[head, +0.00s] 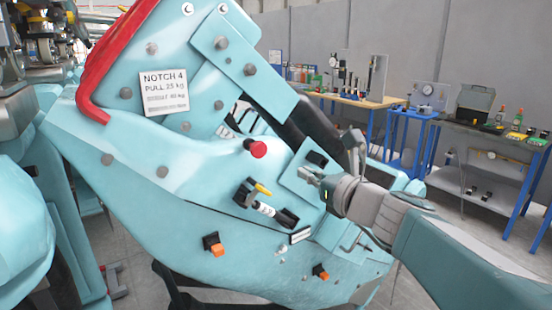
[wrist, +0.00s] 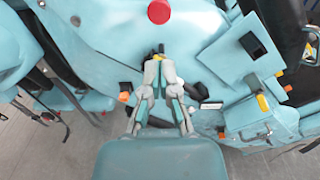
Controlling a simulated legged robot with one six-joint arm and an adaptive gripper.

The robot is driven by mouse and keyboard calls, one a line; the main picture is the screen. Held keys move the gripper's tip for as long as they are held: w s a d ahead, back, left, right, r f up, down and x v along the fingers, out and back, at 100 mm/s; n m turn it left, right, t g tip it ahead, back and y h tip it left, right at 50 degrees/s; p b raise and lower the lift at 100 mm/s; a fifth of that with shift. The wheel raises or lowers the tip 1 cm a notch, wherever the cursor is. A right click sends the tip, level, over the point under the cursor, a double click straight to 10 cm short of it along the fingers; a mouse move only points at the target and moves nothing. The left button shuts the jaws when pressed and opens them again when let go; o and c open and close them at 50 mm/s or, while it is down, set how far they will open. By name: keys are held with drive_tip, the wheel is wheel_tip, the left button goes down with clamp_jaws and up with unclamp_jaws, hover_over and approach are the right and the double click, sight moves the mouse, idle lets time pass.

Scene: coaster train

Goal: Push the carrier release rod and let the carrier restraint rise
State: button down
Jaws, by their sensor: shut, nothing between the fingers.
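The teal carrier (head: 190,190) fills the middle of the head view. A red knob (head: 257,148) stands out from its side and also shows in the wrist view (wrist: 158,11). Below it is a short black-and-white rod (head: 262,208) with a yellow lever (head: 263,189). I cannot tell which part is the release rod. A bolted teal arm (head: 240,65) with a black bar slopes over the carrier; it may be the restraint. My gripper (head: 309,175) is shut and empty. In the wrist view its fingertips (wrist: 158,62) overlap a small black-and-yellow part; contact is unclear.
Orange tabs (head: 217,249) stick out lower on the carrier. A red padded edge (head: 92,75) and a "NOTCH 4 PULL 25 kg" label (head: 163,92) are above. Workbenches (head: 500,142) with tools stand at the back right. Bare floor lies between.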

sight(260, 151)
drive_tip(key=x, duration=1.3)
drive_tip(key=shift+w+a, duration=0.15)
drive_tip(key=shift+a, duration=0.15)
drive_tip(key=shift+w+a, duration=0.1)
drive_tip(key=shift+w, duration=0.05)
